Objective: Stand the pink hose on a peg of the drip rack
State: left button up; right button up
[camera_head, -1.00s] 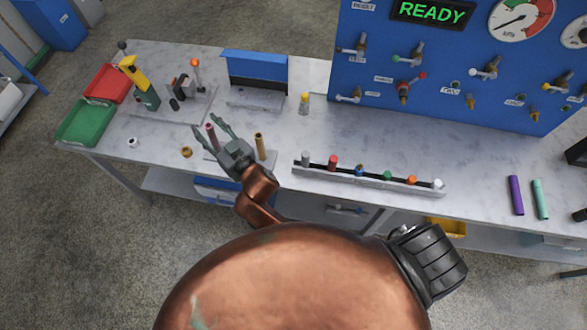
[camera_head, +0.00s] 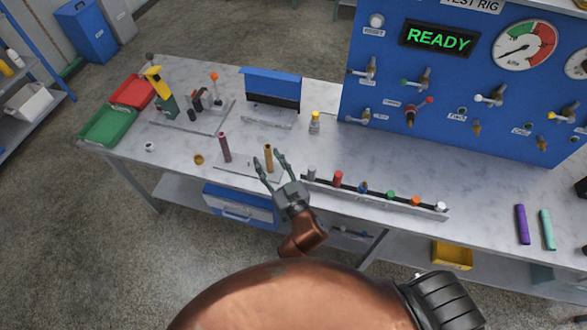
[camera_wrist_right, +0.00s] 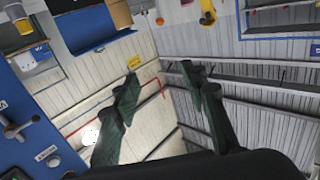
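The pink hose (camera_head: 224,147), a dull pink tube, stands upright and nearly straight at the left end of a low pale base, which looks like the drip rack (camera_head: 240,168). A tan hose (camera_head: 268,158) stands upright at the base's right end. My right gripper (camera_head: 270,157) is open in front of the tan hose, apart from the pink one. Its fingers overlap the tan hose in the head view; I cannot tell the depth gap. In the right wrist view the open fingers (camera_wrist_right: 161,82) have nothing between them. My left gripper is not in view.
A long rail (camera_head: 375,200) of coloured-topped pieces lies to the right. A brass ring (camera_head: 198,159) and a white ring (camera_head: 150,146) lie to the left. Red (camera_head: 133,91) and green (camera_head: 107,125) trays sit at the far left. A blue test panel (camera_head: 460,80) rises behind.

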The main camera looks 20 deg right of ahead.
jog(key=s+d+m+h, duration=0.1)
jog(key=s+d, duration=0.3)
jog(key=d, duration=0.2)
jog(key=shift+s+h, duration=0.3)
jog(key=shift+s, duration=0.1)
jog(key=shift+f, duration=0.1)
